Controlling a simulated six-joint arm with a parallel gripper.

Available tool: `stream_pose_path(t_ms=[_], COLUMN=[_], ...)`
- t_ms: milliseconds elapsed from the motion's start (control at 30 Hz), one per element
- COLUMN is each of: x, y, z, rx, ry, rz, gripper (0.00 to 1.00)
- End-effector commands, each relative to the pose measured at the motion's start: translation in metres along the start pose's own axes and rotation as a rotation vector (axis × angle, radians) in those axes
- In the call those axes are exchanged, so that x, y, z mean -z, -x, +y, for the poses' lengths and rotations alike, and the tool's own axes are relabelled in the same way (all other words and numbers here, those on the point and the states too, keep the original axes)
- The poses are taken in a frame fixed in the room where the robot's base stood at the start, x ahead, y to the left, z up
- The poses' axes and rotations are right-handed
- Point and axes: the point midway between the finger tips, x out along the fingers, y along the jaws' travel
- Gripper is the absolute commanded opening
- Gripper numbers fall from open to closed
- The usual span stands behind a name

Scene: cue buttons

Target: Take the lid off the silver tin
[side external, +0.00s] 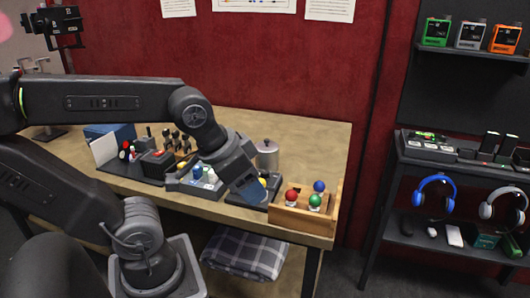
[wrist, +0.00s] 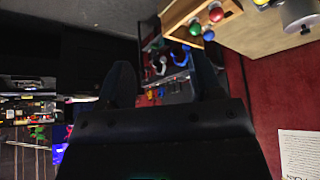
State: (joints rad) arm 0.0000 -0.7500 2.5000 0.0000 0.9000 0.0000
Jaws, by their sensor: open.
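The silver tin (side external: 267,158) stands upright at the back right of the wooden table, just behind my gripper in the side view. A lid (side external: 266,147) with a small knob sits on top of it. A grey metal cylinder at the top right of the wrist view (wrist: 297,14) looks like the tin, cut off by the frame edge. My gripper (side external: 246,186) is in front of the tin and apart from it, over a dark base. Its fingers are spread and empty in the wrist view (wrist: 167,82). The fingertips are hard to make out in the side view.
A wooden box (side external: 302,219) with red, green and blue balls stands right of my gripper. A red wall (side external: 290,75) stands behind.

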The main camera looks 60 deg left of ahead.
Motion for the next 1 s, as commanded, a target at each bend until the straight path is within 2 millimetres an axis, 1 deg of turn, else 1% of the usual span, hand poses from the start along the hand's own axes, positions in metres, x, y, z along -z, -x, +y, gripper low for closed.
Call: stream_pose_path(t_ms=[33,67,400,667,767,867,900,967,1000], x=[0.0,0.0,0.0,0.003,0.018,0.047,0.062,0.085,0.1], y=[0.0,0.0,0.0,0.0,0.002,0.003,0.002,0.0,-0.002], z=[0.0,0.0,0.0,-0.001,-0.008,-0.024,-0.034,-0.05,-0.063], rx=[0.0,0.0,0.0,0.003,0.019,0.046,0.055,0.065,0.068], ry=[0.0,0.0,0.0,-0.01,-0.071,-0.204,-0.274,-0.386,-0.462], rz=[0.0,0.0,0.0,-0.002,-0.02,-0.062,-0.086,-0.126,-0.154], gripper=[0.64,0.67,0.99,1.0,1.0,1.0,1.0,1.0,1.0])
